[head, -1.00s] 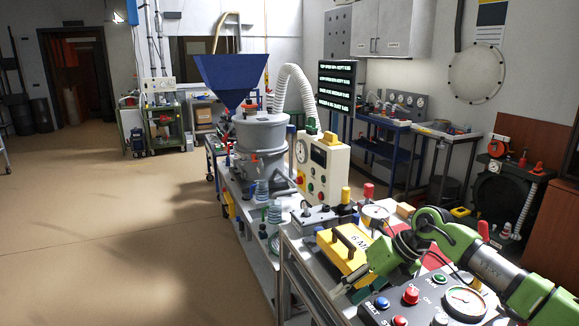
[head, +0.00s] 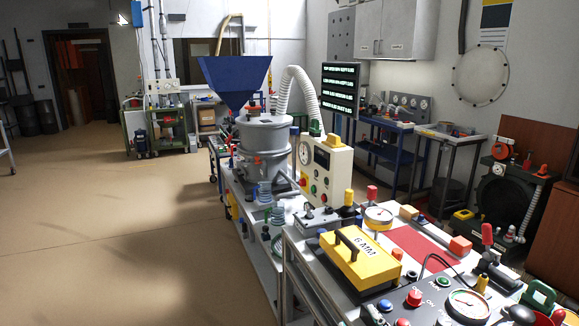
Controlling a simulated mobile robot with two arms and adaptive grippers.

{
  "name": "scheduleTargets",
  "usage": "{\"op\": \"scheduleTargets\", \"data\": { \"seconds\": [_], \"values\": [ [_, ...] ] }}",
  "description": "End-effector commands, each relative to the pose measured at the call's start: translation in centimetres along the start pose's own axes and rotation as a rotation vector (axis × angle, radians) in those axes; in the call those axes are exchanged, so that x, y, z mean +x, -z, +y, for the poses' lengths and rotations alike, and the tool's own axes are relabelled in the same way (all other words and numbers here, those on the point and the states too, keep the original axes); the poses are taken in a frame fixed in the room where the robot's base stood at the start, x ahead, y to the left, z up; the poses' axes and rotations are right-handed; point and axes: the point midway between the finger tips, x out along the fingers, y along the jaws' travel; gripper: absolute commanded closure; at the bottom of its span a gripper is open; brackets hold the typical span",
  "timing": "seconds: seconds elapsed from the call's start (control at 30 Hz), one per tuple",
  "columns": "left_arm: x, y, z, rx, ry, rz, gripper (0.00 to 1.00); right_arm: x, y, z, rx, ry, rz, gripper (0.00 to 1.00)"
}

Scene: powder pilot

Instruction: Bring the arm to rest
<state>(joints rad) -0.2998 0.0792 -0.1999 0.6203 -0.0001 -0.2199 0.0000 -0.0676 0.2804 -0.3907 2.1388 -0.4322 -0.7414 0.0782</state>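No gripper of mine shows clearly in the head view. The yellow box marked "6 MM" (head: 361,262), with a black handle, sits on the near bench (head: 305,262). It stands clear of my arm. The control panel (head: 425,305) with coloured buttons and a round gauge (head: 468,305) lies at the front of that bench.
A blue hopper (head: 235,80), a grey vessel (head: 262,140) and a cream control box (head: 325,170) stand beyond. The floor (head: 110,220) at left is open.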

Motion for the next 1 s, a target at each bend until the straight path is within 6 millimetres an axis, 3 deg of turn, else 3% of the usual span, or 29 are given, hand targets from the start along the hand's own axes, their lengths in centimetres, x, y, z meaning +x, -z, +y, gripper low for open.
{"op": "scheduleTargets", "data": {
  "seconds": [0.03,0.1,0.23,0.4,0.67,0.7,1.0],
  "values": [
    [0.0,0.0,0.0,0.000,0.000,0.000,0.54,-1.8,-3.5,-0.8,0.068,0.025,-0.118,0.59],
    [0.0,0.0,0.0,0.000,0.000,0.000,0.54,-4.5,-7.8,-1.9,0.145,0.063,-0.276,0.59],
    [0.0,0.0,0.0,0.000,0.000,0.000,0.54,-9.9,-13.7,-4.2,0.250,0.137,-0.518,0.59],
    [0.0,0.0,0.0,0.000,0.000,-0.001,0.54,-16.2,-17.9,-6.5,0.331,0.222,-0.737,0.59],
    [0.0,-0.1,0.0,0.000,0.000,-0.001,0.54,-25.0,-21.1,-9.3,0.414,0.342,-0.992,0.59],
    [0.0,-0.1,0.0,0.000,0.000,-0.001,0.54,-25.4,-21.7,-9.8,0.418,0.354,-1.014,0.59],
    [0.0,-0.1,0.0,0.000,0.000,-0.002,0.54,-22.1,-27.8,-13.8,0.408,0.363,-1.036,0.59]
  ]
}}
